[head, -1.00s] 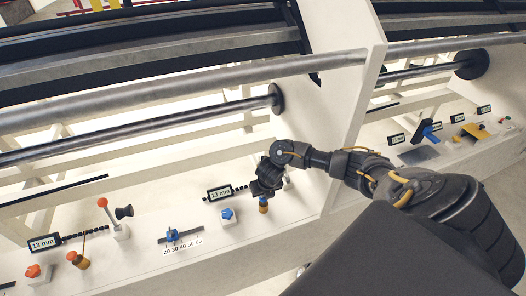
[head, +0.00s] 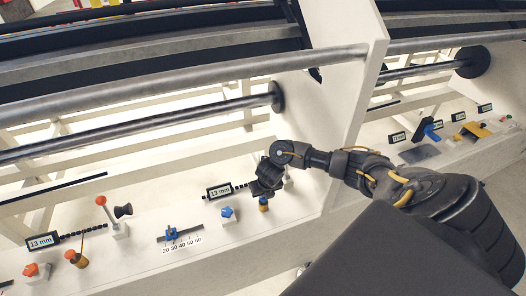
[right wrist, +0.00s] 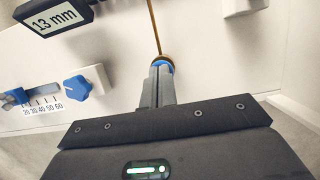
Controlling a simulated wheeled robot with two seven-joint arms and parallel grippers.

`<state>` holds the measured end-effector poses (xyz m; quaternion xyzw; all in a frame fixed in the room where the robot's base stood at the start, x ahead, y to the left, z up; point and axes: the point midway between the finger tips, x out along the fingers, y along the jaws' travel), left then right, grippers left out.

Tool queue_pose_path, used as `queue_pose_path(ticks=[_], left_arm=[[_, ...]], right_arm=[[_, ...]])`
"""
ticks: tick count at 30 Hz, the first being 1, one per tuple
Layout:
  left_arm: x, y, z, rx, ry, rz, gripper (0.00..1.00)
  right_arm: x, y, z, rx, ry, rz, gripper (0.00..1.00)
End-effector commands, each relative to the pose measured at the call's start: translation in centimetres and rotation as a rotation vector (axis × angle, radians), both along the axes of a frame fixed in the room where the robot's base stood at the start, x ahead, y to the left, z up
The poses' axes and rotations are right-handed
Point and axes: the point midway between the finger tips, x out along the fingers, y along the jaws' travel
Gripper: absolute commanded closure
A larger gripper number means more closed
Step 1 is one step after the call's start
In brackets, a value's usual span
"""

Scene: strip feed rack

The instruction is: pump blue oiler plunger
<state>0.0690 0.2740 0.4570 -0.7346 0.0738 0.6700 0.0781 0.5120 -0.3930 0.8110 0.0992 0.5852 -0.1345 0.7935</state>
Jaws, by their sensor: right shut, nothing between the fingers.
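The blue oiler (head: 263,206) stands on the white panel, with a brass-coloured body and a blue part at its top. In the right wrist view its blue plunger (right wrist: 163,65) shows just past my fingertips, with a thin brass spout behind it. My right gripper (head: 264,192) is directly above the oiler, pointing down. Its fingers (right wrist: 158,72) are shut with nothing between them, and their tips overlap the plunger in the picture; I cannot tell whether they press on it. The gripper hides part of the oiler in the head view. My left gripper is not in view.
A blue knob (head: 228,214) on a white block and a blue slider (head: 171,233) on a scale are left of the oiler. A 13 mm display (head: 219,191) stands behind. An orange-topped oiler (head: 77,259) and red-balled lever (head: 101,201) are farther left. Horizontal bars (head: 180,93) run above.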

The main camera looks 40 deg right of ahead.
Motion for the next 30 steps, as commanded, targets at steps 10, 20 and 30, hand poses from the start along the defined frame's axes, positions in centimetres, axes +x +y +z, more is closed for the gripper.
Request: queue_pose_path(ticks=[10, 20, 30], left_arm=[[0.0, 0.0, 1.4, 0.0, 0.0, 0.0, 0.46], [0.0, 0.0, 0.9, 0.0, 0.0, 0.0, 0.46], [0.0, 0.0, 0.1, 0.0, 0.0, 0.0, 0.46]], right_arm=[[0.0, 0.0, 1.5, -0.001, 0.0, 0.0, 1.0], [0.0, 0.0, 1.0, 0.0, 0.0, 0.0, 1.0], [0.0, 0.0, 0.1, -0.001, 0.0, 0.0, 1.0]])
